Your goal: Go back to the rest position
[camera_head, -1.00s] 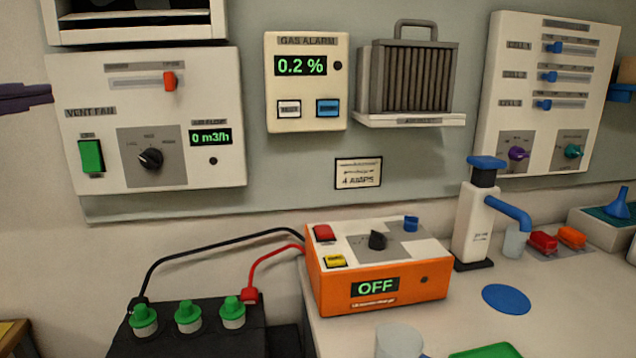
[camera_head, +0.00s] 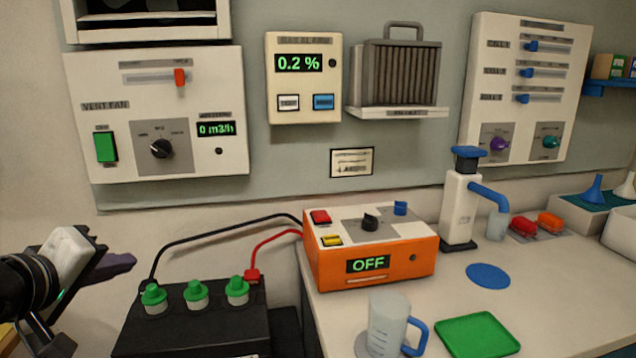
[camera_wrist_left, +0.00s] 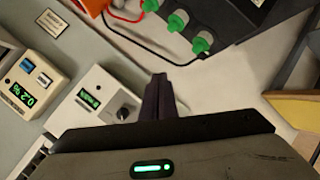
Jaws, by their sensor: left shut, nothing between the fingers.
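My left gripper (camera_head: 118,264) shows at the lower left of the head view, with its dark fingers pointing right. It is shut and empty, in front of the wall and to the left of the black battery (camera_head: 200,325) with green caps. In the left wrist view its closed dark fingers (camera_wrist_left: 158,95) point at the wall, touching nothing that I can see. My right gripper is not in view.
The vent fan panel (camera_head: 85,75) is on the wall above. An orange charger (camera_head: 320,272) reading OFF stands on the bench. A clear mug (camera_head: 388,320), a green tray (camera_head: 478,335) and a pump bottle (camera_head: 460,205) stand to the right. Black and red leads arch from charger to battery.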

